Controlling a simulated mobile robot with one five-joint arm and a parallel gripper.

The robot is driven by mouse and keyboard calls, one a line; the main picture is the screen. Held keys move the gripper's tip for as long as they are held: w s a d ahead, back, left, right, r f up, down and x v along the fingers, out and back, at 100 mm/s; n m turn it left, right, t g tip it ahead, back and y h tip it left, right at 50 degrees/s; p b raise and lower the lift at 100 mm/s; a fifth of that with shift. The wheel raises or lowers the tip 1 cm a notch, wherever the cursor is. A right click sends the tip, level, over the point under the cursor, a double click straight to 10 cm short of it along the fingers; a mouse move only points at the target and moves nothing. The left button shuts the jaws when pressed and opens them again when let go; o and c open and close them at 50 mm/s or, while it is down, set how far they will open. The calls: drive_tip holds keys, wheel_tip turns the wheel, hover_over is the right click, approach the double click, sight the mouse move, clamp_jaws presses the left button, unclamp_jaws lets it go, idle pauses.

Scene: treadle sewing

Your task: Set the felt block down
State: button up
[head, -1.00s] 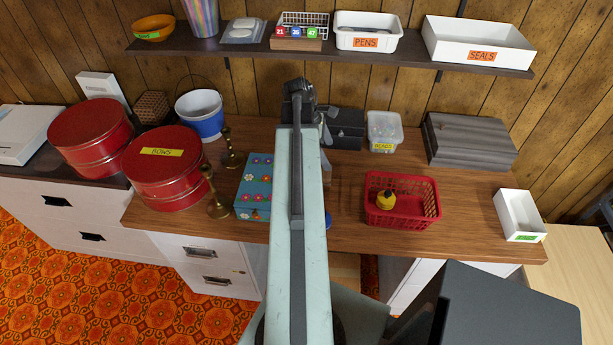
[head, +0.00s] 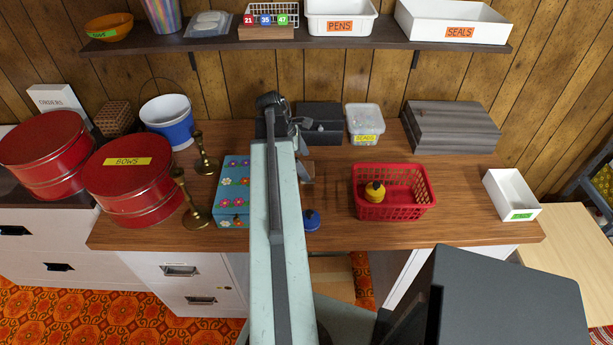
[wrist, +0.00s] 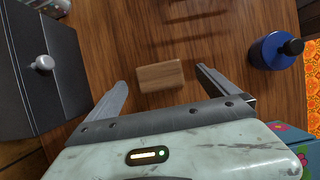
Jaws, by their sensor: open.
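A small wood-brown block (wrist: 161,76), which I take to be the felt block, lies on the wooden tabletop in the wrist view. No felt shows on its visible faces. My gripper (wrist: 160,79) is open, with one finger on each side of the block and a clear gap to both. The block seems to rest on the table, level with the fingertips. In the head view my arm covers much of this spot, and the fingers (head: 301,146) show only in part beside it.
A dark drawer box (head: 320,118) with a knob stands behind. A blue bottle (head: 311,220) and a flowered box (head: 233,178) stand near the arm. A red basket (head: 415,208) holding a yellow bottle (head: 375,191) is on the right. Brass candlesticks (head: 196,216) stand left.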

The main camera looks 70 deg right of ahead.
sight(308, 168)
drive_tip(key=b+x, duration=0.2)
drive_tip(key=x, duration=0.2)
drive_tip(key=shift+w+f+b, duration=0.1)
drive_tip(key=shift+b, duration=0.25)
drive_tip(key=shift+r+p, duration=0.3)
drive_tip(key=c, duration=1.6)
